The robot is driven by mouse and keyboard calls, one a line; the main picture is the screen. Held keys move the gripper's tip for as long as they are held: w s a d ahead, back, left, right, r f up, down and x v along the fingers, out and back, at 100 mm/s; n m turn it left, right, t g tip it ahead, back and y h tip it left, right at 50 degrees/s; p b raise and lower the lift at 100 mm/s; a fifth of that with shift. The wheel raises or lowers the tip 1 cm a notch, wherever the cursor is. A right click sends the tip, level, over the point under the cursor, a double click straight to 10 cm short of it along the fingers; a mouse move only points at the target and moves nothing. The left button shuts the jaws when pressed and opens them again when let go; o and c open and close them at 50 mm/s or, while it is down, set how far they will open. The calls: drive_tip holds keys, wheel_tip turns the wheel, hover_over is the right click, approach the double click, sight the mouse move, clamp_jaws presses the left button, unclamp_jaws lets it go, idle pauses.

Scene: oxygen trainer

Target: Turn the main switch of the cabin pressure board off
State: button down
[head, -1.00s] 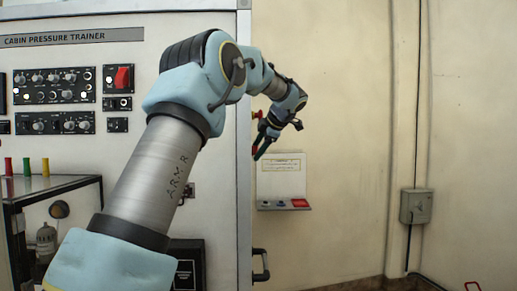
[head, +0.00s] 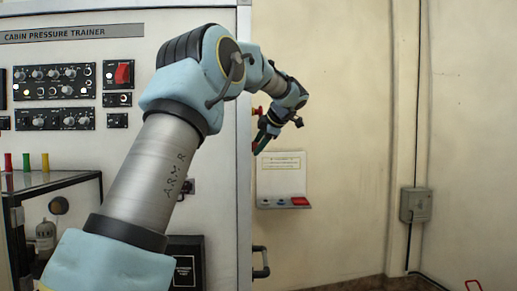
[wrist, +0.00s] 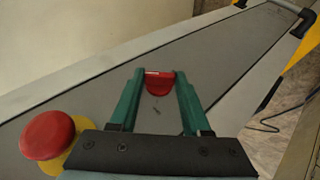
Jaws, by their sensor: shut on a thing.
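A red switch handle (wrist: 158,86) stands on the grey side panel of the cabin pressure board, between my green fingertips in the wrist view. I take it to be the main switch. My gripper (wrist: 160,76) is shut on it, with one finger on each side. In the head view my gripper (head: 261,146) is at the right side edge of the board (head: 200,60). The handle is mostly hidden there by the gripper, and its exact turn angle is hard to tell.
A red mushroom button (wrist: 47,134) on a yellow disc sits close to the left of my fingers. A handle bar (wrist: 306,22) is at the panel's far end. A small wall shelf (head: 284,202) is below my gripper in the head view.

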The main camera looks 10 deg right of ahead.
wheel_tip(320, 180, down, 3)
drive_tip(key=n+t+y+b, duration=0.1)
drive_tip(key=t+b, duration=0.4)
drive_tip(key=b, duration=0.8)
drive_tip(key=n+t+y+b, duration=0.2)
drive_tip(key=n+t+b, duration=0.2)
drive_tip(key=b, duration=0.9)
drive_tip(key=n+t+y+b, duration=0.2)
drive_tip(key=t+b, duration=0.3)
drive_tip(key=b, duration=0.8)
drive_tip(key=shift+n+t, duration=0.4)
drive_tip(key=shift+n, duration=0.2)
drive_tip(key=shift+r+y, duration=0.15)
drive_tip(key=shift+y, duration=0.25)
drive_tip(key=shift+c, duration=1.8)
unclamp_jaws()
drive_tip(key=shift+r, duration=0.1)
drive_tip(key=b+v, duration=0.4)
drive_tip(key=v, duration=0.6)
drive_tip(key=shift+s+f, duration=0.2)
drive_tip(key=shift+f, duration=0.1)
drive_tip(key=shift+d, duration=0.15)
